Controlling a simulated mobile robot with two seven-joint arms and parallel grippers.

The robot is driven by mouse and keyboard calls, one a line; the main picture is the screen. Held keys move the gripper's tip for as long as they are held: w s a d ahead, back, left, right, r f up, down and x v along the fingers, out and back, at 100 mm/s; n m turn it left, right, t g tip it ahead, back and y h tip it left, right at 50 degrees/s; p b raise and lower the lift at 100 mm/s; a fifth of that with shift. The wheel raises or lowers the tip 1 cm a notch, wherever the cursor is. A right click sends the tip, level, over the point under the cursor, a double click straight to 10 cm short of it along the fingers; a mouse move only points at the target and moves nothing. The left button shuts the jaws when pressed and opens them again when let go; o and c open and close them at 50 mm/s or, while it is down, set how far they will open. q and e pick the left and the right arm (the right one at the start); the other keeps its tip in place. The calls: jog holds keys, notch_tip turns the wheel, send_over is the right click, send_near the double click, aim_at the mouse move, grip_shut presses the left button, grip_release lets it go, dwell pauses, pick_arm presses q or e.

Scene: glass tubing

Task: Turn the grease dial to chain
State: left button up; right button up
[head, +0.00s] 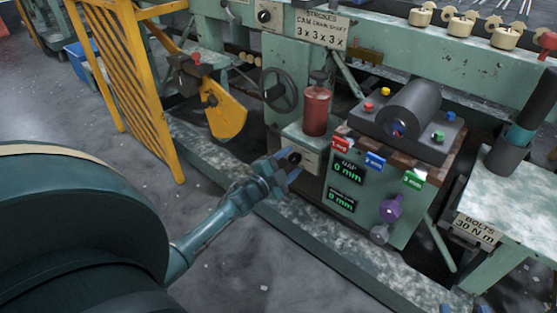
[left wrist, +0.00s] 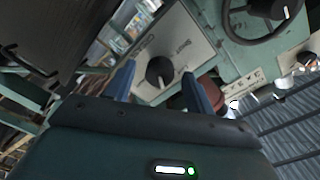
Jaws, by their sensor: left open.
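The grease dial appears to be the black round knob (head: 295,157) on a pale plate, on the green machine below a red cylinder. In the left wrist view the knob (left wrist: 160,72) sits on its plate (left wrist: 180,40) with small lettering that I cannot read surely. My left gripper (head: 283,172) is open and empty, in front of the plate. In the left wrist view its blue fingers (left wrist: 159,82) stand either side of the knob; contact cannot be told. Two blue tips at the bottom edge, apart, look like my right gripper (head: 464,308); the rest is cut off.
The red cylinder (head: 316,110) stands just above the dial plate. A handwheel (head: 279,90) is behind it. A green box with number displays (head: 348,172) and a purple knob (head: 391,208) is to the right. A yellow striped guard (head: 130,80) stands left. The floor in front is clear.

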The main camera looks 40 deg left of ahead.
pick_arm(q)
jog(key=s+a+p, duration=0.1)
jog(key=s+p, duration=0.2)
jog(key=s, duration=0.9)
jog(key=shift+s+r, duration=0.15)
jog(key=shift+s, duration=0.15)
pick_arm(e)
jog(key=shift+w+d+f+m+g+h, duration=0.1)
jog(key=shift+d+m+g+h, duration=0.3)
jog(key=shift+g+h, duration=0.1)
jog(key=shift+w+d+f+m+g+h, duration=0.1)
jog(key=shift+d+m+g+h, duration=0.2)
jog(key=shift+m+g+h, duration=0.15)
